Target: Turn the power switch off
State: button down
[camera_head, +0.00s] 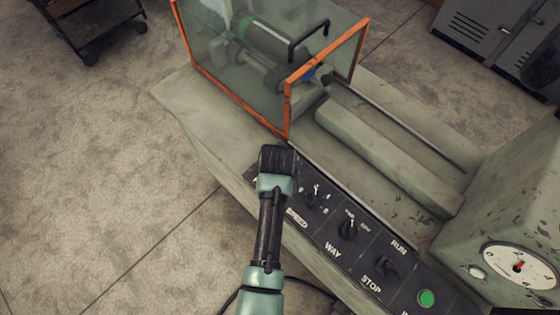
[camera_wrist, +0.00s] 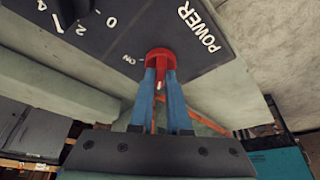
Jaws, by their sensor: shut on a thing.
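The red power switch (camera_wrist: 160,55) is a round knob on the dark control panel (camera_wrist: 110,30), below the white POWER lettering. An ON mark is printed to its left. In the wrist view, the two blue fingers of my gripper (camera_wrist: 161,80) are closed around the switch's narrow red handle, one on each side. The handle's white-marked end shows between them. In the head view, my gripper (camera_head: 278,160) is over the upper left end of the panel. Its hand hides the fingers and the switch there.
The panel continues down to the right with black knobs (camera_head: 348,229), RUN and STOP labels and a green button (camera_head: 427,298). An orange-framed clear guard (camera_head: 287,108) stands just above my gripper. A dial gauge (camera_head: 520,267) is at lower right. Floor at left is open.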

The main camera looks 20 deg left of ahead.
jog(key=shift+n, duration=0.6)
jog(key=c, duration=0.9)
grip_release()
jog(key=v, duration=1.3)
jog(key=shift+w+d, duration=0.2)
jog(key=shift+r, duration=0.1)
